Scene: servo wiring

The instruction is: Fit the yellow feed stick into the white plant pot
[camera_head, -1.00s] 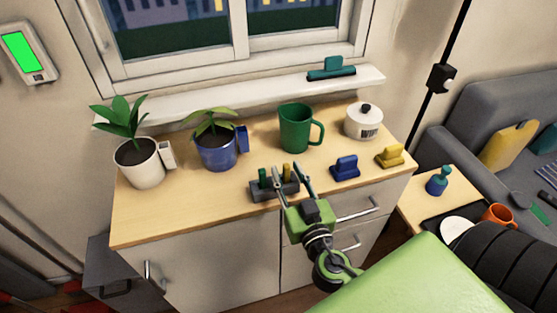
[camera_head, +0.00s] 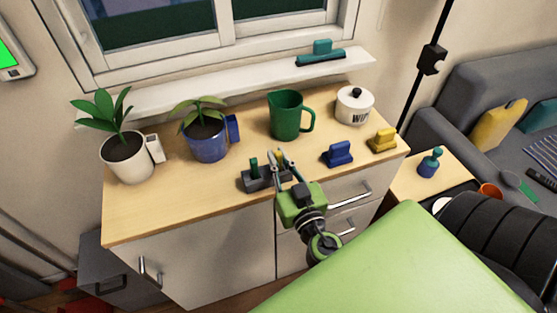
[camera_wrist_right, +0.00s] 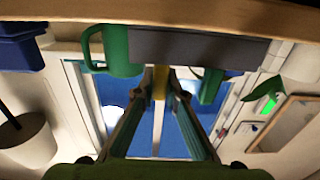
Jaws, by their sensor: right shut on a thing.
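The yellow feed stick (camera_head: 281,155) stands in the dark grey holder (camera_head: 256,180), beside a green stick (camera_head: 254,168). My right gripper (camera_head: 279,162) is shut on the yellow stick; in the right wrist view the stick (camera_wrist_right: 160,82) shows between the two fingertips, still against the holder (camera_wrist_right: 195,46). The stick's lower part is hidden. The white plant pot (camera_head: 127,168) stands at the left end of the cabinet top, with dark soil and a leafy plant, well left of the gripper. My left gripper is not in view.
A blue pot (camera_head: 209,148) with a plant stands between the white pot and the green mug (camera_head: 286,118). Blue (camera_head: 338,154) and yellow (camera_head: 382,141) blocks sit at right. The left front cabinet top is clear.

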